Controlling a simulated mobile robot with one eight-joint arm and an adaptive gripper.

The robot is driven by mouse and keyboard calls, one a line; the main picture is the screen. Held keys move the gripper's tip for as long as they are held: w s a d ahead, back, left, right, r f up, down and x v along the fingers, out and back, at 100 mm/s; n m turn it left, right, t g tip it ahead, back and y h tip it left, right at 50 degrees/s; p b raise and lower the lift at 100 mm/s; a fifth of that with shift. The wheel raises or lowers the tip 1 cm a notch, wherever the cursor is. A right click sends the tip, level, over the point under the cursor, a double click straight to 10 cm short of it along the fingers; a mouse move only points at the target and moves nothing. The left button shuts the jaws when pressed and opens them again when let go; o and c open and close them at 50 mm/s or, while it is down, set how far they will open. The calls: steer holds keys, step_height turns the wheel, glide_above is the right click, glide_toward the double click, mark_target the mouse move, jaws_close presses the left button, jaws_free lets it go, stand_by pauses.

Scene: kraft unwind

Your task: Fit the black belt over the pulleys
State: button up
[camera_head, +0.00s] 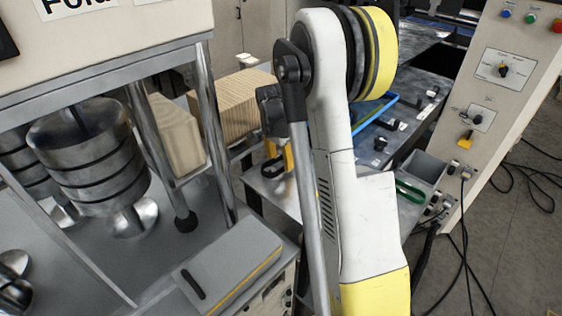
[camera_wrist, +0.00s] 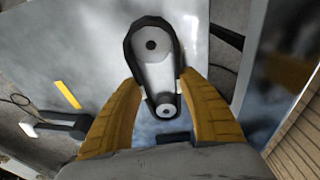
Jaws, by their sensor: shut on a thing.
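In the wrist view, the black belt (camera_wrist: 131,50) forms a loop around the large grey pulley (camera_wrist: 152,46) and runs down towards the small pulley (camera_wrist: 166,111). Dark edging also shows around the small pulley; I cannot tell whether the belt is seated in either pulley's groove. My gripper (camera_wrist: 160,78) has its yellow fingers closed on the belt's two sides, between the pulleys. In the head view, my gripper (camera_head: 280,158) is low over the grey worktable (camera_head: 272,197), partly hidden by my white arm. A black piece shows just below the fingers there, too small to make out.
Wooden-looking blocks (camera_head: 244,102) stand behind the gripper in the head view. A metal post (camera_head: 214,140) rises to its left. Right of my arm are a grey bin (camera_head: 423,170) and a green-handled tool (camera_head: 410,191). A black-and-white tool (camera_wrist: 58,127) lies left in the wrist view.

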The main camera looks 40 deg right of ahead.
steer(key=shift+f, duration=0.15)
stand_by(0.3)
steer(key=o, duration=1.4)
step_height(320, 180, up, 12)
steer(key=a, duration=0.1)
steer(key=shift+s+a, duration=0.15)
steer(key=shift+a, duration=0.25)
steer(key=shift+f, duration=0.1)
